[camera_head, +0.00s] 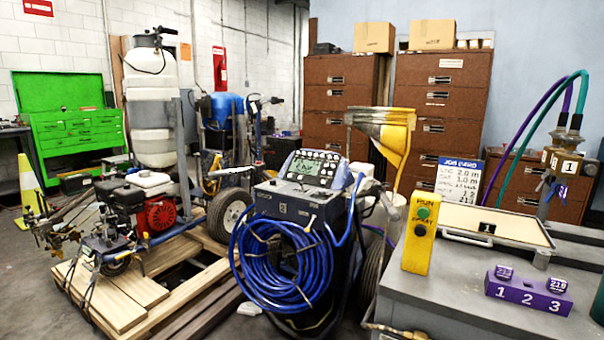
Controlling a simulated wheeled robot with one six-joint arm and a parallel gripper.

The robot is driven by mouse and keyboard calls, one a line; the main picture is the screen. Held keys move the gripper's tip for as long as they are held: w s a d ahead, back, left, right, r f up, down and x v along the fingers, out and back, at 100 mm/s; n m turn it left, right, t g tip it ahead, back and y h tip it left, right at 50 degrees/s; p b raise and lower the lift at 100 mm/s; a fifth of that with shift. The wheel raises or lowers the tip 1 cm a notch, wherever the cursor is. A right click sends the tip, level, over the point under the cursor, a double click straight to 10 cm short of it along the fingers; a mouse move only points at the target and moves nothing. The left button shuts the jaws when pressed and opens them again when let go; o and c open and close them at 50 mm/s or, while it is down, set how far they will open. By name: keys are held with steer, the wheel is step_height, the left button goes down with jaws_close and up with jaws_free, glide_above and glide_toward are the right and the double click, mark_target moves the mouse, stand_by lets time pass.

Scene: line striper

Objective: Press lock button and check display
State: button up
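The control console (318,168) stands in the middle of the view on top of the dark striper unit. Its panel has a small grey display (306,166) at left, with dark markings too small to read. Rows of small light buttons lie around the display; I cannot tell which one is the lock button. A yellow box (421,234) stands upright on the grey bench at right, with a green button marked RUN and a dark button below marked SPRAY. My gripper does not show in this view.
A coiled blue hose (282,268) hangs on the unit's front. The grey bench (455,290) at right carries a purple block (528,291) numbered 1 2 3 and a job card (459,180). A yellow funnel (384,128) rises behind. Wooden pallets (125,295) and an engine-driven sprayer stand at left.

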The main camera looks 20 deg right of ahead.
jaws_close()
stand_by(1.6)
